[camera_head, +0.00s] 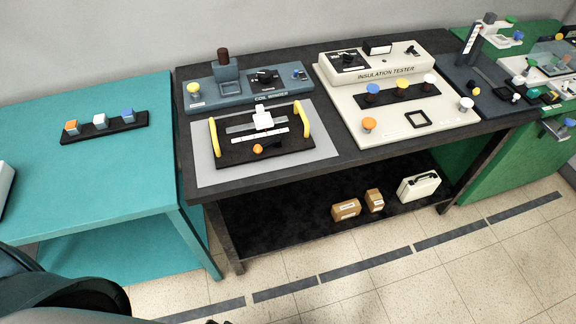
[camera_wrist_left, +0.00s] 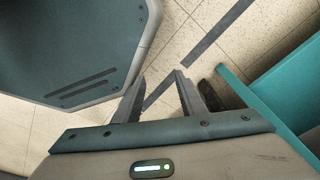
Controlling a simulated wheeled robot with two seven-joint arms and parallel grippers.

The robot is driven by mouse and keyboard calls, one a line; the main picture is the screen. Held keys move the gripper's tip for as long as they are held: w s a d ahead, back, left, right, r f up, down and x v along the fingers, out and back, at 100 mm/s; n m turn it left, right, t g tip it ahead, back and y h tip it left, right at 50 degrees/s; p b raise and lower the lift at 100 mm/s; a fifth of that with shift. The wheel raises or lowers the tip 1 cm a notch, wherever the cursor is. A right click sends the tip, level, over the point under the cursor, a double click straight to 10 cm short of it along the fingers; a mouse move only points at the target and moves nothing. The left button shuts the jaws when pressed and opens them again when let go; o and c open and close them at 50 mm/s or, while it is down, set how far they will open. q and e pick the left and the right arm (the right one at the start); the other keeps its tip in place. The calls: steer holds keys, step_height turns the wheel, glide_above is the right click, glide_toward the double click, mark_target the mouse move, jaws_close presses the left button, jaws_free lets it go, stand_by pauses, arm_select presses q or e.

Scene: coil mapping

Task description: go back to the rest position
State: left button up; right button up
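My left gripper (camera_wrist_left: 160,100) shows in the left wrist view. Its two fingers are apart with only floor between them, so it is open and empty. It hangs over the tiled floor, with a teal table edge (camera_wrist_left: 265,110) to its right. In the head view neither gripper shows. A dark rounded part at the lower left of the head view is my own body. My right gripper is out of view.
A teal table (camera_head: 100,190) with a black strip of coloured blocks (camera_head: 105,127) stands left. A dark workbench (camera_head: 190,150) holds a coil winder (camera_head: 240,85) and an insulation tester (camera_head: 380,75). A green bench (camera_head: 500,165) stands right. The floor (camera_head: 400,285) in front is clear.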

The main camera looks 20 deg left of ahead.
arm_select(q)
steer(key=s+a+f, duration=0.2)
steer(key=s+f, duration=0.5)
steer(key=s, duration=0.4)
steer(key=shift+s+a+f+g, duration=0.15)
steer(key=shift+s+f+g, duration=0.2)
steer(key=shift+g, duration=0.05)
stand_by(1.3)
